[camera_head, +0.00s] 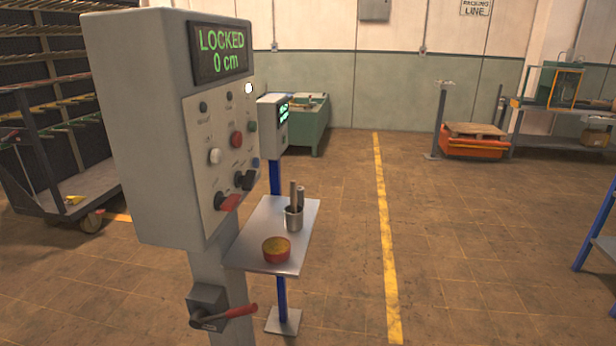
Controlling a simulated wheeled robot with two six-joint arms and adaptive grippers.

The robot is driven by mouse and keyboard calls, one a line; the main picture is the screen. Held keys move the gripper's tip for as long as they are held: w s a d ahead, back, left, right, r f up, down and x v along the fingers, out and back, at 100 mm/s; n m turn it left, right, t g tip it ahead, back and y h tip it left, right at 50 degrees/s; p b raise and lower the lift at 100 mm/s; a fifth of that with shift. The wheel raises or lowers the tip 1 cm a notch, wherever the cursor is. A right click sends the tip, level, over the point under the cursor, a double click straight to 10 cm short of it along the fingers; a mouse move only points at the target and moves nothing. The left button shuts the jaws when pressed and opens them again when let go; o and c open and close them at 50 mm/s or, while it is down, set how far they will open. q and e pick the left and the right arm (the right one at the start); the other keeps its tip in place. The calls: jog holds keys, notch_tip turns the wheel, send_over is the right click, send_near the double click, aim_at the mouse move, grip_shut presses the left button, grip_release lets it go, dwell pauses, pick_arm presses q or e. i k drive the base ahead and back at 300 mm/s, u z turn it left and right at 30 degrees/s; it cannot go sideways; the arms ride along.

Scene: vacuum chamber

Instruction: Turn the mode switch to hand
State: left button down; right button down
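A grey control box (150,110) on a post stands at the left, its panel angled to the right. Its display (220,52) reads "LOCKED 0 cm" in green. The panel carries a red rotary switch (228,202), a black rotary switch (245,181), and several small round buttons, including a red one (236,139) and a white one (215,156). The panel labels are too small to read, so I cannot tell which is the mode switch or its position. Neither of my grippers is in view.
A crank with a red handle (232,311) sits low on the post. Right of the post, a small metal table (262,222) bears a red bowl (276,250) and a metal cup (293,218). A rack cart (60,190) stands at left. The floor around the yellow line is clear.

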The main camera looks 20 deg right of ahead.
aim_at(248, 182)
jog(key=z, duration=0.7)
jog(key=k, duration=1)
jog(key=z, duration=1.4)
jog(key=i, duration=3.1)
jog(key=u, duration=1.75)
jog(key=i, duration=0.95)
jog(key=u, duration=0.95)
